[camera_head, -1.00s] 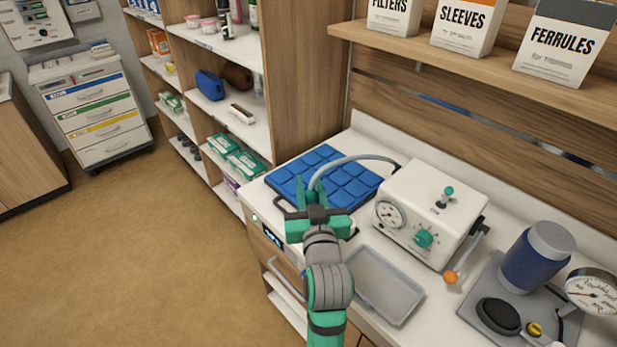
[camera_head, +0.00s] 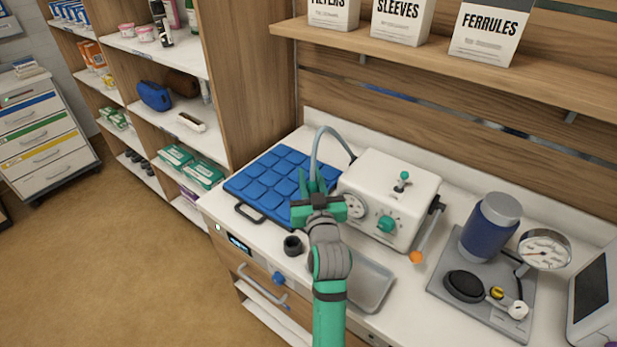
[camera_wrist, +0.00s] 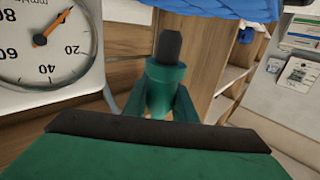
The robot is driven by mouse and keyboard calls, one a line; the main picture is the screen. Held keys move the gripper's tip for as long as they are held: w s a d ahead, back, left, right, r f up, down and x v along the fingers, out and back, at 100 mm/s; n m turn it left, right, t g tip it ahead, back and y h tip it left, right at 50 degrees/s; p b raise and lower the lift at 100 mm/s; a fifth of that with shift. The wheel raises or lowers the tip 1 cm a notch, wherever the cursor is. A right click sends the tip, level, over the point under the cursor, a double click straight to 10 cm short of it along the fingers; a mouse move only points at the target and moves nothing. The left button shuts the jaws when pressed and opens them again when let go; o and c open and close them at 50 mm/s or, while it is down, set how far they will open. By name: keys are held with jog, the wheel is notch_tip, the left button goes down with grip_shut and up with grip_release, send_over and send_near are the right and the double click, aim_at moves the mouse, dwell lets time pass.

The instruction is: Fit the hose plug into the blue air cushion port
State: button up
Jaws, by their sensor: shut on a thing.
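My gripper (camera_head: 318,185) is shut on the hose plug, above the right part of the blue air cushion (camera_head: 262,183) and beside the white pump box. In the wrist view the plug (camera_wrist: 168,47) shows as a dark tip standing out of a green body between the green fingers (camera_wrist: 160,95). The grey hose (camera_head: 318,145) arches up from the gripper and back to the pump box. The blue cushion also shows at the top of the wrist view (camera_wrist: 225,8), apart from the plug tip. I cannot make out the cushion's port.
The white pump box (camera_head: 388,195) with gauge and green knob stands right of my gripper. A black ring-shaped piece (camera_head: 293,245) sits at the counter front. A grey tray (camera_head: 372,288) is partly behind my arm. A blue canister (camera_head: 490,228) stands further right.

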notch_tip(320, 180, down, 4)
jog(key=shift+s+r, duration=0.1)
jog(key=shift+r, duration=0.05)
dwell(0.6)
jog(key=shift+f, duration=1.15)
dwell(0.3)
jog(key=o, duration=1.1)
jog(key=shift+a, duration=0.1)
jog(key=s+d, duration=0.1)
jog(key=s, duration=0.9)
jog(key=shift+s+d, duration=0.3)
jog(key=shift+d, duration=0.1)
